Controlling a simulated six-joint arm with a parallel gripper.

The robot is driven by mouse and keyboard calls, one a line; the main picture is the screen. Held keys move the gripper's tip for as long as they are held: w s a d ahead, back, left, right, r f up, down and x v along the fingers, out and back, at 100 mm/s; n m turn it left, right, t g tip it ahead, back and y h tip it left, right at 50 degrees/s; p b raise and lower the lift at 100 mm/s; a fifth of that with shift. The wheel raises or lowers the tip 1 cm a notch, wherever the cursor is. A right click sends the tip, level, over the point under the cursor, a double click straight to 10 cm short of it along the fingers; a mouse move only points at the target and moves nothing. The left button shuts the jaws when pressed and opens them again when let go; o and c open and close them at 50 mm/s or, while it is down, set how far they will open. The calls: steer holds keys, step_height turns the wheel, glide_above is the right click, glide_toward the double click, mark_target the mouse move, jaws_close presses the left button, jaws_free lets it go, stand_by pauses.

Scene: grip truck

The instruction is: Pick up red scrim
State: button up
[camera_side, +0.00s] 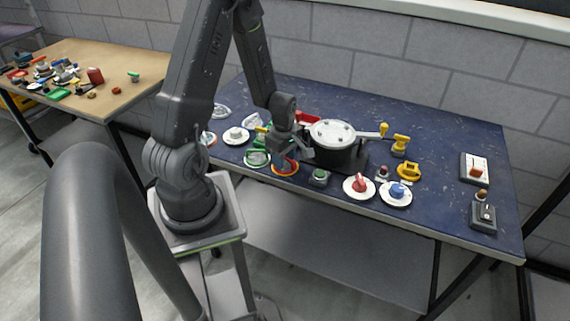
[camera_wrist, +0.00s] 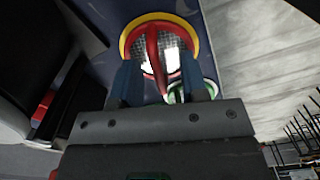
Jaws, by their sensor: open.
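The red scrim (camera_side: 285,171) is a round mesh disc with a red and yellow rim and a raised red handle. It lies on the blue table just below my gripper (camera_side: 286,160) in the side view. In the wrist view the red scrim (camera_wrist: 181,27) shows beyond the blue fingers of my gripper (camera_wrist: 160,64). The fingers are apart, with the red handle (camera_wrist: 153,55) appearing between them. I cannot tell how far the fingertips are from the handle. The gripper holds nothing.
A green-rimmed disc (camera_side: 257,161) lies close to the left, and a black pot with a metal lid (camera_side: 332,131) stands close at right. A green button box (camera_side: 319,177), red-handled white disc (camera_side: 359,187) and blue-handled disc (camera_side: 396,193) are further right. The table's front edge is near.

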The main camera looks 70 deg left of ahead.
jaws_close()
steer(key=shift+r, duration=0.1)
stand_by(0.4)
